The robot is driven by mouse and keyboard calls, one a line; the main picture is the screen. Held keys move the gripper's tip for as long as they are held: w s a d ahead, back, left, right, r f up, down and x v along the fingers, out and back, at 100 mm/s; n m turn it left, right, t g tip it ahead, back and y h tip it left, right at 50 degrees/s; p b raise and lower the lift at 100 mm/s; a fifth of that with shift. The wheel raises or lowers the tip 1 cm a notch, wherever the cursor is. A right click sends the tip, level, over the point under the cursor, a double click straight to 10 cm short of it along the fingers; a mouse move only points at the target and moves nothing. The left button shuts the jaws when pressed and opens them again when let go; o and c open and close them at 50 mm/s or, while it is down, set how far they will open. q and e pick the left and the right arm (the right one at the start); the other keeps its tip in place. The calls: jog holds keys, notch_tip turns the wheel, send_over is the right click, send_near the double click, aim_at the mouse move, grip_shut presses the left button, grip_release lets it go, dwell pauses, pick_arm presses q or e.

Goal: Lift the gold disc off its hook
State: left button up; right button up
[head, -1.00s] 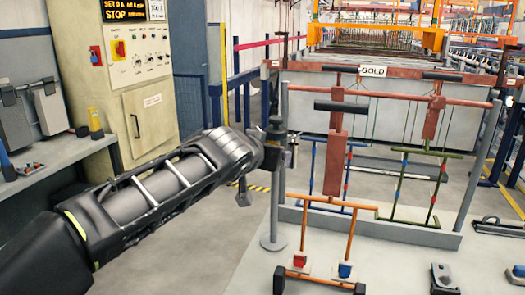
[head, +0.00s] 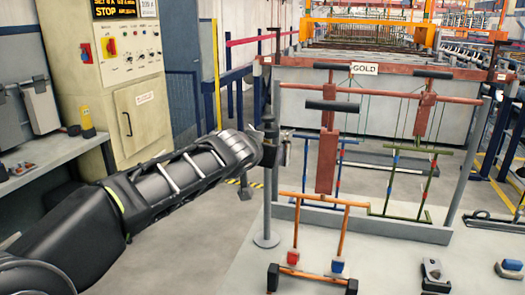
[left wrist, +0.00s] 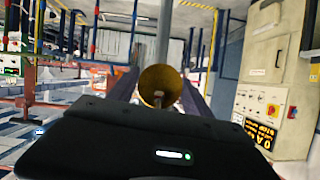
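The gold disc (left wrist: 160,86) shows in the left wrist view, face towards the camera, with a pale stem at its lower middle. It sits between the two dark fingers of my left gripper (left wrist: 160,92), which stand apart on either side of it. I cannot tell whether they press on its edge. A grey post rises behind it. In the head view my left gripper (head: 272,148) is at the upper part of the grey post (head: 267,200), left of the rack. The hook and disc are not clear there. My right gripper is not in view.
A red rail (head: 330,92) with a GOLD sign (head: 365,68) behind it spans the middle. A control cabinet (head: 135,110) stands at the left. Metal blocks lie at the lower right.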

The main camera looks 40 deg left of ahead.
pick_arm(q)
jog(key=c, duration=0.9)
jog(key=o, duration=0.8)
jog(key=c, duration=0.8)
jog(key=shift+r, duration=0.2)
jog(key=shift+s+d+r, duration=0.1)
jog(key=shift+s+r, duration=0.05)
jog(key=shift+r, duration=0.2)
jog(key=shift+s, duration=0.15)
jog(key=shift+s+d+r, duration=0.15)
jog(key=shift+s+r, duration=0.15)
jog(key=shift+s, duration=0.05)
